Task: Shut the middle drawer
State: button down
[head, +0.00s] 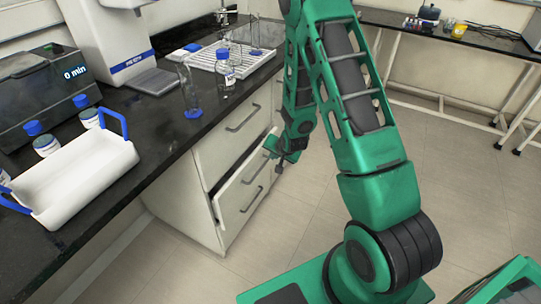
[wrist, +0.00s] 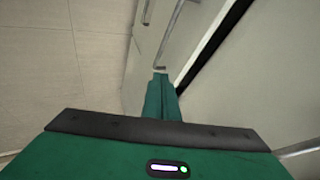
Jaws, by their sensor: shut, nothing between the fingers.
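The middle drawer (head: 232,196) sits in the white cabinet under the black bench. It is pulled out a little, with a dark gap along its top edge. In the wrist view its pale front (wrist: 186,50) and bar handle lie just beyond my fingers, and the dark gap runs diagonally to the right. My gripper (head: 280,167) is shut and empty, pointing down beside the far end of the drawer front. In the wrist view my gripper (wrist: 160,75) has its fingers together close to the front; I cannot tell whether they touch it.
The drawer front above (head: 228,138) is flush with the cabinet. On the bench (head: 150,165) are a white tray with blue handles (head: 75,182), blue-capped bottles, a glass cylinder and a rack.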

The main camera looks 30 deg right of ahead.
send_near(258, 157)
notch_tip(258, 157, down, 3)
jog(key=d, duration=0.3)
jog(key=shift+w+a+f, duration=0.25)
jog(key=shift+w+a, duration=0.2)
jog(key=shift+a, duration=0.05)
jog(key=shift+w+a+f, duration=0.3)
jog(key=shift+w+a, duration=0.1)
jog(key=shift+a, duration=0.15)
jog(key=shift+w+a, duration=0.4)
jog(key=shift+w, duration=0.15)
jog(key=shift+w+d, duration=0.1)
